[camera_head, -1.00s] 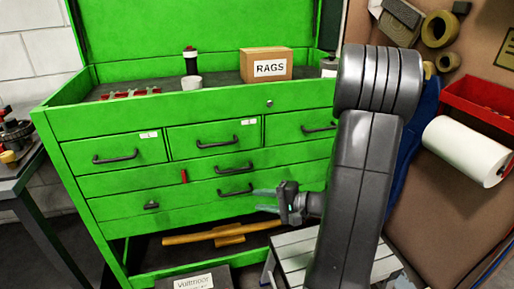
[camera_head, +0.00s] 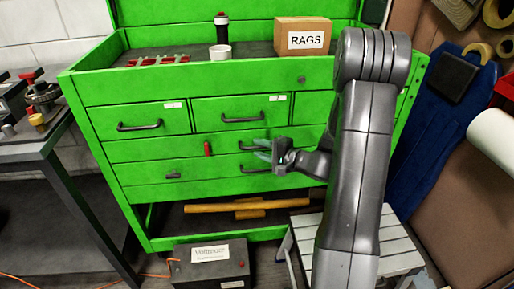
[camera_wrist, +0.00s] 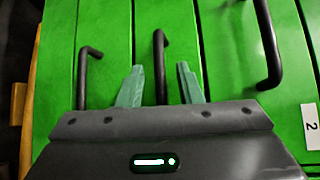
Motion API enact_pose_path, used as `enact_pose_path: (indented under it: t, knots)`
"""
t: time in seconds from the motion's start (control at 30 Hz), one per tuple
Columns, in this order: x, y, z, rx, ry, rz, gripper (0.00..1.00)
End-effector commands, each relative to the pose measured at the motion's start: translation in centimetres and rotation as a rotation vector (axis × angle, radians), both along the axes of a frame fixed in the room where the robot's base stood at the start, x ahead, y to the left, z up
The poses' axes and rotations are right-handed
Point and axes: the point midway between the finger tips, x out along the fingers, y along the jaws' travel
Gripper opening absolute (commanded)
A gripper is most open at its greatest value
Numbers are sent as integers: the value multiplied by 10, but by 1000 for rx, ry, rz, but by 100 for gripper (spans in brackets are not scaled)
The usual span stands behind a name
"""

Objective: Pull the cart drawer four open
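The green tool cart (camera_head: 88,101) has small drawers on top and two wide drawers below. The upper wide drawer (camera_head: 165,150) has a dark bar handle (camera_head: 247,148), also in the wrist view (camera_wrist: 160,62). No number shows on it. It looks shut. My gripper (camera_head: 262,149) is at this handle, fingers pale teal. In the wrist view my gripper (camera_wrist: 160,85) is open, with the handle between the fingertips and a gap on both sides. The lower wide drawer's handle (camera_wrist: 84,75) is left of the fingers there; the handle of the drawer labelled 2 (camera_wrist: 268,50) is right.
A red piece (camera_head: 208,149) is on the upper wide drawer's front, and a small dark piece (camera_head: 173,176) on the lower one. A grey step stool (camera_head: 400,240) and a dark box (camera_head: 212,268) stand below. A workbench (camera_head: 35,150) is at left.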

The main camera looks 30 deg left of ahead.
Motion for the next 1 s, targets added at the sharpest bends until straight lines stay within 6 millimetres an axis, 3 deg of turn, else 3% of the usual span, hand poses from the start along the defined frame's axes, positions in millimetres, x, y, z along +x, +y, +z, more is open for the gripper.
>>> enact_pose_path:
  t: [0.2,0.5,0.67,1.0]
  knots:
    - [1,18,-3,0,0,1,32]
    - [1,20,-3,0,0,0,32]
    - [1,20,-3,-1,0,0,1]
    - [-1,17,-4,-1,0,-1,0]
